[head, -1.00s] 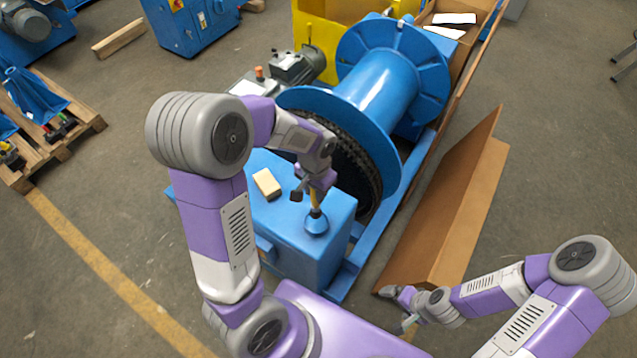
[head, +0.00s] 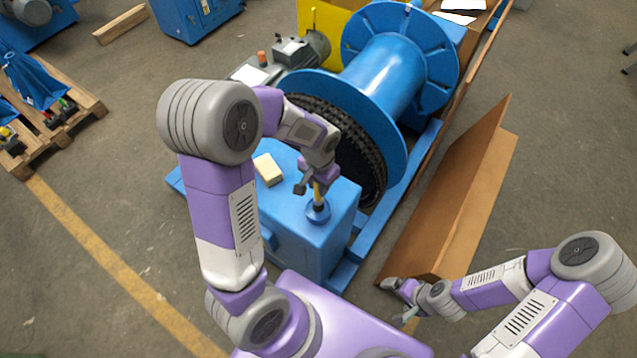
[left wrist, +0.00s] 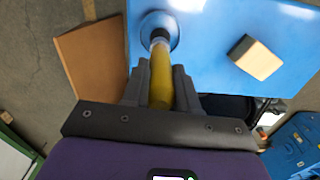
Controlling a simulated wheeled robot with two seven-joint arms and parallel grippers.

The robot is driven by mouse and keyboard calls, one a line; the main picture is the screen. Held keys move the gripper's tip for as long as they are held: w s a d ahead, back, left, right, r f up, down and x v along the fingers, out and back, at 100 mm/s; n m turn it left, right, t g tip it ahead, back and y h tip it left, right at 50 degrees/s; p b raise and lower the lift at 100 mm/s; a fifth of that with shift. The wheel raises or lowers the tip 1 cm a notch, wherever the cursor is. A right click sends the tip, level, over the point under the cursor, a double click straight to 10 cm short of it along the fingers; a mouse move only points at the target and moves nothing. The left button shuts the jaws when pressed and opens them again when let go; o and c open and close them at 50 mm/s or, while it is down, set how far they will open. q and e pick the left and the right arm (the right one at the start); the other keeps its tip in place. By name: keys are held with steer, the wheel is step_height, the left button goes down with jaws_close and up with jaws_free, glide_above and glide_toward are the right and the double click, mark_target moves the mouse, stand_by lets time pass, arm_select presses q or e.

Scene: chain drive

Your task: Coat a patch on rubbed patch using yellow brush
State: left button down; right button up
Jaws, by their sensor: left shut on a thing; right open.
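The yellow brush (head: 317,192) stands upright, its lower end at a small round blue holder (head: 317,212) on the flat top of a blue box (head: 290,225). My left gripper (head: 315,184) is shut on its handle just above the holder. In the left wrist view, the yellow handle (left wrist: 161,80) runs between the fingers (left wrist: 158,90) into the blue ring of the holder (left wrist: 151,21). The bristles are hidden. My right gripper (head: 408,314) is open and empty, low at the right near a brown panel. I cannot make out the rubbed patch.
A cream block (head: 268,169) lies on the box top, left of the brush. A large blue drum (head: 385,75) with a dark chain (head: 362,165) around its near flange stands behind. A folded brown cardboard panel (head: 450,205) stands right.

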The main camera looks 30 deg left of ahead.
arm_select(q)
steer(key=shift+f+b, duration=0.55)
steer(key=shift+f, duration=0.05)
stand_by(1.6)
steer(key=shift+r, duration=0.1)
steer(key=shift+r+p, duration=2.85)
steer(key=shift+r, duration=0.65)
steer(key=shift+f, duration=0.1)
